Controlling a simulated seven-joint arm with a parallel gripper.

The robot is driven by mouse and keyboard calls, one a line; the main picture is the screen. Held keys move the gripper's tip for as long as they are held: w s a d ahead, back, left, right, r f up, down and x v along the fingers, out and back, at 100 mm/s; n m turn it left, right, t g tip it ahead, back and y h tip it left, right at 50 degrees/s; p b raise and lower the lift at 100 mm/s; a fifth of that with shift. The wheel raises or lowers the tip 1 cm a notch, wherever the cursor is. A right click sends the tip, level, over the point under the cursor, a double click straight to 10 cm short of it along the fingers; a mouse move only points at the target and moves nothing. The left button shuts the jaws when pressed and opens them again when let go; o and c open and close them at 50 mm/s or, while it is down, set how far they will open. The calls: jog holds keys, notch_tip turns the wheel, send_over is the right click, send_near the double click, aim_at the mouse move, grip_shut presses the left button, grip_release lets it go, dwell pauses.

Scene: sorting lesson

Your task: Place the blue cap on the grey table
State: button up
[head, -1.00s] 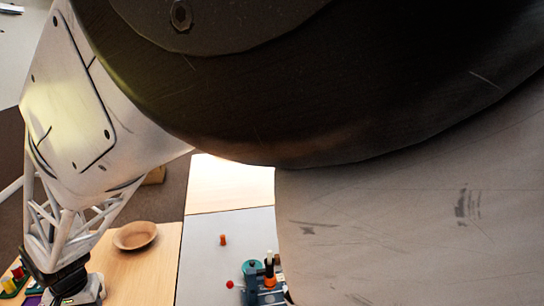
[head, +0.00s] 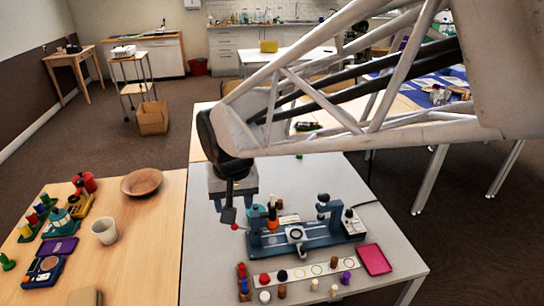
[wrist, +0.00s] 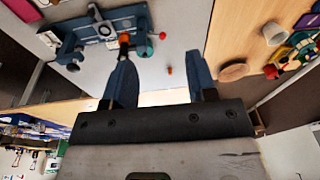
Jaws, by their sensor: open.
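A small dark cap that looks blue (head: 282,275) is on the white strip with coloured rings at the front of the grey table (head: 210,270). Its colour is hard to tell at this size. My gripper (head: 230,216) hangs over the left part of the grey table, behind and left of the cap and apart from it. In the wrist view, the two blue fingers of my gripper (wrist: 160,58) are spread with nothing between them. I cannot make out the blue cap in the wrist view.
A blue device (head: 305,235) stands behind the strip. A red cap (head: 265,279), a white cap (head: 264,297) and a purple cap (head: 345,278) are near the blue one. A pink tray (head: 374,259) lies right. The wooden table (head: 150,250) with a cup (head: 104,230) adjoins left.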

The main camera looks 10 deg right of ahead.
jog(key=s+d+r, duration=0.1)
jog(key=s+d, duration=1.2)
jog(key=d, duration=0.3)
jog(key=shift+s+r+m+t+h, duration=0.2)
jog(key=shift+r+m+t+h, duration=0.1)
jog(key=shift+t+h, duration=0.1)
jog(key=shift+o, duration=0.8)
jog(key=shift+d, duration=0.1)
jog(key=shift+w, duration=0.1)
